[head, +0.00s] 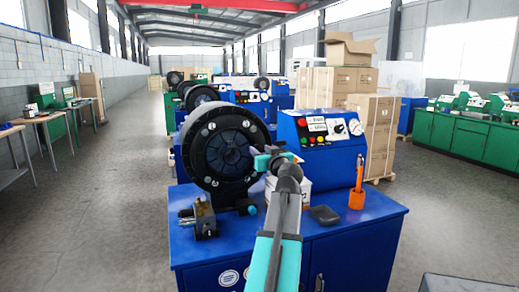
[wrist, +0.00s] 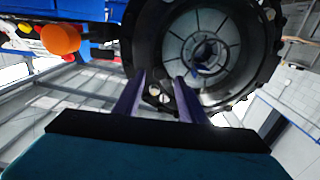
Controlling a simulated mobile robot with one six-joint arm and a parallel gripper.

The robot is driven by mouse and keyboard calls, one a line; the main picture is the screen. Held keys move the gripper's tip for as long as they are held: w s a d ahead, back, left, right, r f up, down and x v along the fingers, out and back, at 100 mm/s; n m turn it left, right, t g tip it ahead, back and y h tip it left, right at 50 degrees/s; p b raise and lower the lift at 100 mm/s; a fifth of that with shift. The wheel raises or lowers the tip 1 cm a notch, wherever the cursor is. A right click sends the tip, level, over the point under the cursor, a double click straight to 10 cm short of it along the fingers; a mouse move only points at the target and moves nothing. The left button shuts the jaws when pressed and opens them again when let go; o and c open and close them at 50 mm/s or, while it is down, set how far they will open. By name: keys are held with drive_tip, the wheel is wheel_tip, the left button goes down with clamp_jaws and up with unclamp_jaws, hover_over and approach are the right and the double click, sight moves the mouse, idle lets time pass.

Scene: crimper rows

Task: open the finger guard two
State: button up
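The nearest crimper has a large black round head (head: 225,150) on a blue bench, with a dark spoked disc inside its rim. In the wrist view the black ring (wrist: 141,35) surrounds a grey spoked disc (wrist: 205,45). A small black tab with pale round spots (wrist: 158,97) sits at the ring's edge. I cannot tell which part is finger guard two. My gripper (head: 268,161) is at the right side of the head. In the wrist view its two purple fingers (wrist: 160,78) are apart, with the tab appearing between them. Contact cannot be told.
The blue control panel (head: 322,134) stands right of the head. An orange-handled tool (head: 357,187), a dark flat object (head: 325,215) and a small metal device (head: 203,218) are on the blue bench (head: 300,232). Cardboard boxes (head: 374,135) stand behind. The left aisle floor is clear.

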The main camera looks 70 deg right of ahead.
drive_tip(key=shift+x, duration=1.05)
clamp_jaws()
